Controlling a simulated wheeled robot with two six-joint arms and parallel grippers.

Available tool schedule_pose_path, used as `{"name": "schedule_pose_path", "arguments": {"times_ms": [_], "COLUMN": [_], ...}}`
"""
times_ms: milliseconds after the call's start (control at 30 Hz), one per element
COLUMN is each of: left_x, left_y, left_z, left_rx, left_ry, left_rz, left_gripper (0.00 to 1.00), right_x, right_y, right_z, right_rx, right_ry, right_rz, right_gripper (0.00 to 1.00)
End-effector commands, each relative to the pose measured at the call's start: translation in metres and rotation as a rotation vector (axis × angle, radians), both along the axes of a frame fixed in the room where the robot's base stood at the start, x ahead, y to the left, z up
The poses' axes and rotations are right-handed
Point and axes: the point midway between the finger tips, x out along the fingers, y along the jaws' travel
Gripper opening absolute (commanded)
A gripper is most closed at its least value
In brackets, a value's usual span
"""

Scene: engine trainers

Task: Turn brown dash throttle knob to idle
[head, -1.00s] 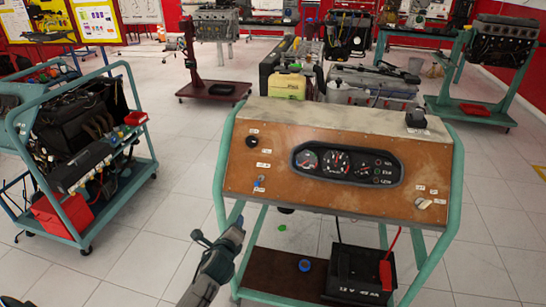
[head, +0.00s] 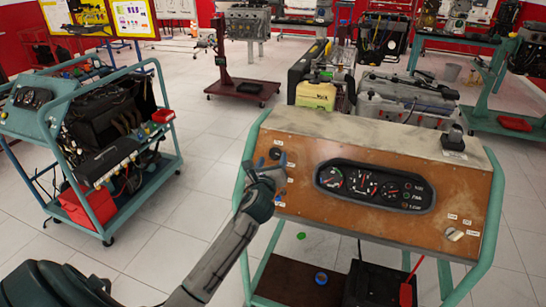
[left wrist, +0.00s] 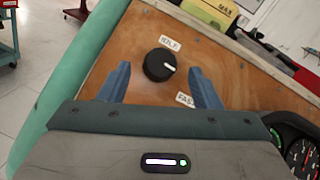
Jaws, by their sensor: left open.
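The throttle knob (left wrist: 159,65) is a round black knob with a white pointer line on the brown dash panel (head: 320,210). In the left wrist view an IDLE label (left wrist: 170,41) is above it and a label starting FAS (left wrist: 185,99) is below right. The pointer aims right, between the two labels. The knob also shows in the head view (head: 275,153), at the panel's upper left. My left gripper (left wrist: 163,82) is open, its two blue fingers on either side below the knob, with no visible contact. In the head view the left gripper (head: 270,176) is just below the knob. My right gripper is not in view.
A gauge cluster (head: 375,187) sits mid-panel, and a light-coloured switch (head: 455,234) is at its lower right. A teal tube frame (head: 487,235) holds the panel. A black battery (head: 378,285) stands below. Another teal engine cart (head: 110,210) is at left, with clear floor between.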

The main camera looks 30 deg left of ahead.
Motion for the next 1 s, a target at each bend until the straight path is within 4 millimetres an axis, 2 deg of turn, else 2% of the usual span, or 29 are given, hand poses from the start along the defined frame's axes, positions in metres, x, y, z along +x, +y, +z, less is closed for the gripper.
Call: {"name": "schedule_pose_path", "arguments": {"times_ms": [200, 467, 700, 1000], "left_x": [0.015, 0.016, 0.016, 0.016], "left_y": [0.006, 0.007, 0.006, 0.005], "left_z": [0.0, 0.0, 0.0, 0.0], "left_rx": [-0.001, -0.001, -0.002, -0.025], "left_ry": [0.0, -0.001, -0.001, -0.005], "left_rz": [0.0, -0.001, -0.001, 0.019], "left_gripper": [0.58, 0.58, 0.14, 0.14], "right_x": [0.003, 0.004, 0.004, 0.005], "right_y": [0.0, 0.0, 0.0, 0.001], "right_z": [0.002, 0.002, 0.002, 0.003], "right_rx": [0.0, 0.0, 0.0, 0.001], "right_ry": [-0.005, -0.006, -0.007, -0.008], "right_rz": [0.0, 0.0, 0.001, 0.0], "right_gripper": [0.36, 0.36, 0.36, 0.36]}}
